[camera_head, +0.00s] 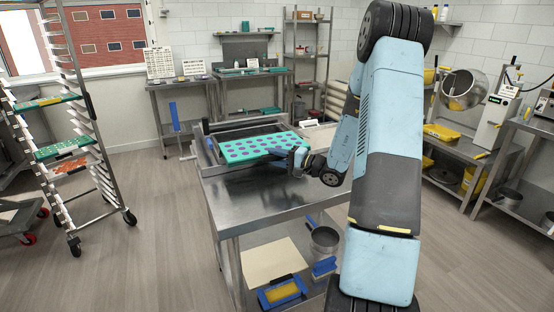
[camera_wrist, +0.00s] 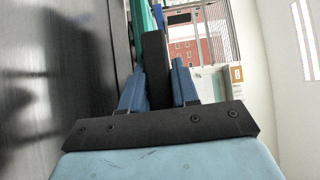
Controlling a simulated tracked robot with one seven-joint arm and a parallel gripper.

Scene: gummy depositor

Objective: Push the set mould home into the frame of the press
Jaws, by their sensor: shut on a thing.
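The set mould (camera_head: 250,150) is a teal slab with rows of purple dots, lying flat at the far left of the steel table. The press frame (camera_head: 204,147) shows as grey metal rails at the mould's left and back. My gripper (camera_head: 299,158) is at the mould's right end. In the wrist view my gripper (camera_wrist: 158,88) has its blue fingers on both sides of a dark bar (camera_wrist: 154,60), with the teal mould (camera_wrist: 141,25) beside it. The bar seems to belong to the mould, but its join is hidden. How far the mould sits inside the frame cannot be told.
The steel table (camera_head: 265,188) has a clear top in front of the mould. Its lower shelf holds a pot (camera_head: 324,240) and a blue-edged yellow tray (camera_head: 282,292). A tray rack (camera_head: 85,130) stands left, and a counter with machines (camera_head: 497,125) stands right.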

